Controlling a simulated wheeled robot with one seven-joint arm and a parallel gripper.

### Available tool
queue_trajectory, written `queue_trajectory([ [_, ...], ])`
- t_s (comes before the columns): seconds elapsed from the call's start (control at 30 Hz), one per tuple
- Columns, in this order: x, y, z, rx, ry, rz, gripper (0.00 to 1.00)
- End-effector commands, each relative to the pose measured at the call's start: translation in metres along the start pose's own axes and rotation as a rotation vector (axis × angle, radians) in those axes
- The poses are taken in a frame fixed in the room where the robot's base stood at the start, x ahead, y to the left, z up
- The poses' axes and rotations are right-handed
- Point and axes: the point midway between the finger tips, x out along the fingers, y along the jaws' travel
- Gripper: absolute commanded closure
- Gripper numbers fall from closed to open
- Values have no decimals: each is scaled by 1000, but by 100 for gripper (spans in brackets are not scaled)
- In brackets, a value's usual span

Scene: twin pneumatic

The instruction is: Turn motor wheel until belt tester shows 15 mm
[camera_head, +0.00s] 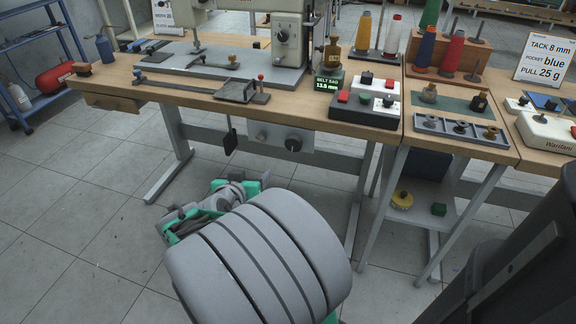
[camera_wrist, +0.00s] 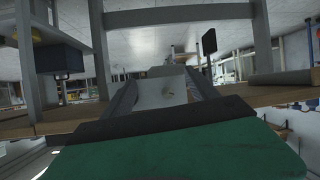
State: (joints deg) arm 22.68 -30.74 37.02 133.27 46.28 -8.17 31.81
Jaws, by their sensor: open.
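The belt tester (camera_head: 328,84) on the table shows "BELT SAG 13.5 mm" in green on a dark display in the head view. Under the tabletop hangs the grey motor box (camera_head: 272,135), with a dark round wheel (camera_head: 293,144) on its front. My gripper (camera_head: 240,184) is low in front of the table, below and left of the wheel and apart from it. Its fingers are largely hidden by my arm. In the wrist view my gripper (camera_wrist: 165,75) is open; a pale grey shape with a small knob shows between the fingers, too unclear to name surely.
A sewing machine (camera_head: 289,38) stands on the table (camera_head: 190,92). A black lever (camera_head: 230,140) hangs left of the motor. Table legs (camera_head: 170,165) flank the space below. A shelf (camera_head: 420,212) with a yellow item stands right. The tiled floor at left is free.

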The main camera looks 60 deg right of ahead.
Motion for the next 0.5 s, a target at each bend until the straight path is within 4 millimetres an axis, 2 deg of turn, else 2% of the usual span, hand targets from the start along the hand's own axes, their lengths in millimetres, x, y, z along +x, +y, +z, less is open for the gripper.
queue_trajectory([
  [0.03,23,32,8,25,121,72,32],
  [0.1,30,62,-7,33,270,126,32],
  [0.13,30,71,-12,29,319,138,32],
  [0.2,29,82,-22,19,395,151,32],
  [0.33,33,88,-34,11,431,154,32],
  [0.5,62,93,-47,13,428,156,32],
])
